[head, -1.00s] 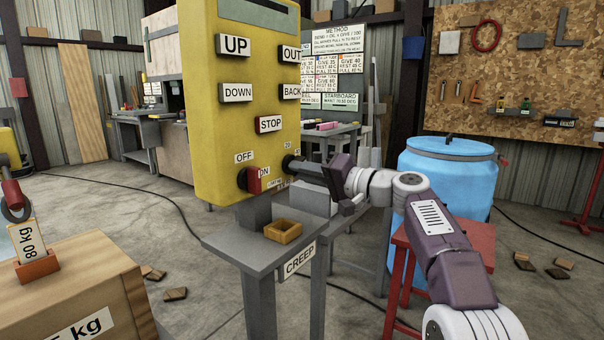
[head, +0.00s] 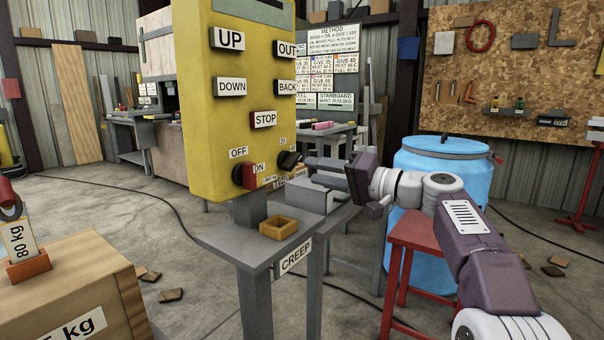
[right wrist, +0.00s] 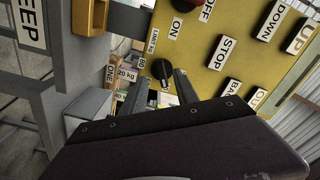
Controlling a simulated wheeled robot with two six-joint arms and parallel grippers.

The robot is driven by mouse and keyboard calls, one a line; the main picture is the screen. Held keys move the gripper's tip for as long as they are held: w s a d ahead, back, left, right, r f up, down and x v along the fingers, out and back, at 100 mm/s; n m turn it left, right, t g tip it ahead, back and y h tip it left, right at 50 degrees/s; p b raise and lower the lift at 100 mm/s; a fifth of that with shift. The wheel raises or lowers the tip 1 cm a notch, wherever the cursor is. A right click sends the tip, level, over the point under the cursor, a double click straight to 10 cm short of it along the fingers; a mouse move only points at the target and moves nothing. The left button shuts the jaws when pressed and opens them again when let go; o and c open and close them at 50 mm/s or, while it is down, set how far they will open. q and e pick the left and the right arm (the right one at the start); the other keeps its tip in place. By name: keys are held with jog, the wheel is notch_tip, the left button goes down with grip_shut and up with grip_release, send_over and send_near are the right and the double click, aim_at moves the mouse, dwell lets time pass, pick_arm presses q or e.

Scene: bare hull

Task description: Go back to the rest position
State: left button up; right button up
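My right gripper (head: 308,168) is in front of the lower right of a yellow control box (head: 205,110). Its two grey fingers point at a black knob (head: 289,160) and stand apart from each other, with nothing between them. In the right wrist view the knob (right wrist: 161,69) shows just beyond the open fingertips (right wrist: 160,78), with a gap. A red switch (head: 249,176) sits left of the knob, by the OFF and ON labels. My left gripper is not in view.
A grey stand (head: 215,240) labelled CREEP carries the box and a small yellow tray (head: 279,228). A red stool (head: 415,232) and a blue barrel (head: 470,185) stand near my right arm.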

jog(key=v, duration=0.3)
notch_tip(320, 180, down, 13)
jog(key=m+h, duration=0.1)
jog(key=h, duration=0.1)
jog(key=m+g+h, duration=0.1)
jog(key=h, duration=0.1)
jog(key=shift+d+f, duration=0.2)
jog(key=shift+f, duration=0.05)
jog(key=s+d+f+g+h, duration=0.3)
jog(key=s+f, duration=0.4)
jog(key=f, duration=0.5)
jog(key=s+d+f+g+h, duration=0.2)
jog(key=s+f+g+h, duration=0.15)
jog(key=s+f, duration=0.6)
jog(key=s+d+f+n+g+h, duration=0.25)
jog(key=s+d+f+h, duration=0.2)
jog(key=s+f, duration=0.75)
notch_tip(320, 180, up, 38)
jog(key=p, duration=3.8)
jog(key=shift+d+t+y, duration=0.3)
